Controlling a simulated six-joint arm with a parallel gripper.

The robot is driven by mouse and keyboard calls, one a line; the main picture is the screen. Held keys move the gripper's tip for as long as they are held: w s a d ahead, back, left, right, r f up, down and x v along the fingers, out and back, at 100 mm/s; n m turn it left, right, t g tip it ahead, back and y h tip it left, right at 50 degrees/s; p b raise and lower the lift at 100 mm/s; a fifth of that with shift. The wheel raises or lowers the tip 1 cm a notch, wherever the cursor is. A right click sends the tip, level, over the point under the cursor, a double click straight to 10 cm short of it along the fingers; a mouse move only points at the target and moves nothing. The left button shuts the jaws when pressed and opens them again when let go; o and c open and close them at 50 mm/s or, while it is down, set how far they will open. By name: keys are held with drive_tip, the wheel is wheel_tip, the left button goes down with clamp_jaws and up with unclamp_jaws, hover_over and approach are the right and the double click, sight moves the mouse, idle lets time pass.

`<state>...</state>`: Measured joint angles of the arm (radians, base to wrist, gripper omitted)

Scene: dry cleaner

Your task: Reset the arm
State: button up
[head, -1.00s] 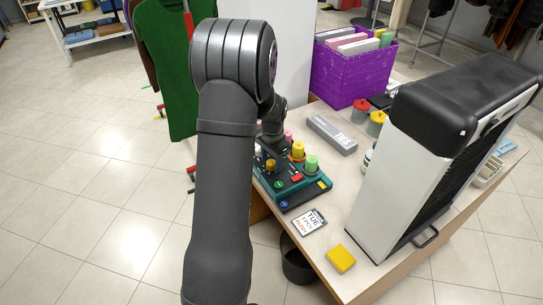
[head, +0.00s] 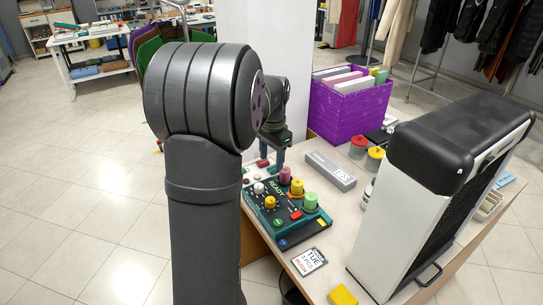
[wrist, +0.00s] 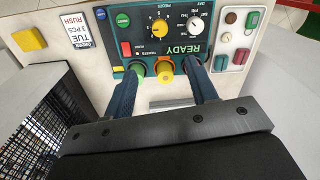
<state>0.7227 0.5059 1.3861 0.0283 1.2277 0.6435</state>
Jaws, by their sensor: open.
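My gripper (head: 270,160) is open, fingers pointing down, above the far end of the control panel (head: 318,222) on the table. In the wrist view, my two blue fingers (wrist: 165,72) stand apart with nothing held between them. The panel reads READY and has a yellow dial (wrist: 159,28) and a white dial (wrist: 196,26). My arm hides part of the table's left side in the head view.
A tall white and black machine (head: 408,190) fills the table's right side. A purple bin (head: 350,108) with folders stands at the back. A grey box (head: 330,171), red-lidded jar (head: 358,147), TUE card (head: 309,261) and yellow block (head: 343,296) are on the table.

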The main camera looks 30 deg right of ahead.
sight(270, 200)
drive_tip(key=shift+r, duration=0.15)
idle(0.4)
drive_tip(key=f, duration=1.7)
drive_tip(key=shift+w+f, duration=0.25)
drive_tip(key=shift+w, duration=0.05)
